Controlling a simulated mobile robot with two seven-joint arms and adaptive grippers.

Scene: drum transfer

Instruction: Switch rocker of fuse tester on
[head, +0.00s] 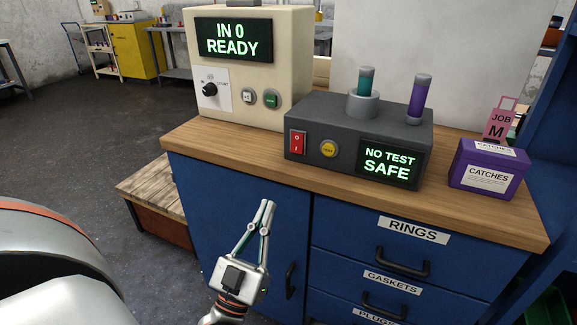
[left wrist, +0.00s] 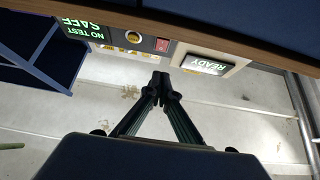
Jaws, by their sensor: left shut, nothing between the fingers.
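The fuse tester (head: 340,138) is a dark grey box on the wooden bench top. Its red rocker (head: 297,142) is on the left of the front face, beside a yellow button (head: 329,149). Its screen (head: 388,164) reads "NO TEST SAFE" in green. My left gripper (head: 267,204) is shut and empty, in front of the blue cabinet, below and left of the rocker and apart from it. In the left wrist view the rocker (left wrist: 163,45) shows upside down beyond the shut fingertips (left wrist: 160,77). My right gripper is not in view.
A beige unit (head: 290,60) with screen "IN 0 READY" stands left of the tester. A teal fuse (head: 366,81) and a purple fuse (head: 417,97) stand on the tester. A purple "CATCHES" box (head: 487,170) is at right. The bench's front edge (head: 350,209) lies above my left gripper.

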